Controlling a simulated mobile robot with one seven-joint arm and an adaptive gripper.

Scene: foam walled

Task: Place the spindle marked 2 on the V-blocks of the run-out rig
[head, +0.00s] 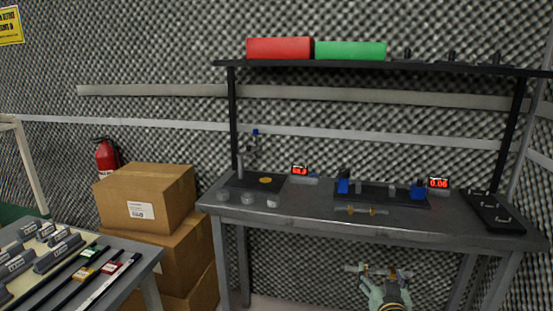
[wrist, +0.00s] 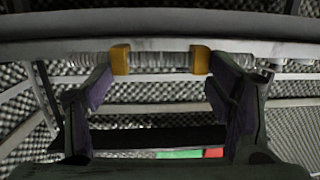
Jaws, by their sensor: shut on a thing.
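My gripper (head: 378,272) is low in front of the bench, below its front edge, shut on a grey spindle (head: 354,268) that lies across it roughly level. In the wrist view the spindle (wrist: 160,62) shows two brass-coloured collars between the fingers; no number can be read. The run-out rig (head: 380,199) is a dark plate on the bench with a blue block (head: 343,184) at its left, another blue block (head: 417,191) at its right and small grey blocks between. A second, brass-and-steel spindle (head: 362,210) lies in front of the rig.
The bench (head: 310,213) also holds a gauge stand (head: 241,167), small grey discs (head: 248,198), red displays (head: 438,183) and a dark tray (head: 495,213) at right. A shelf (head: 400,65) hangs above. Cardboard boxes (head: 148,195) and a side table with several labelled blocks (head: 57,253) are left.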

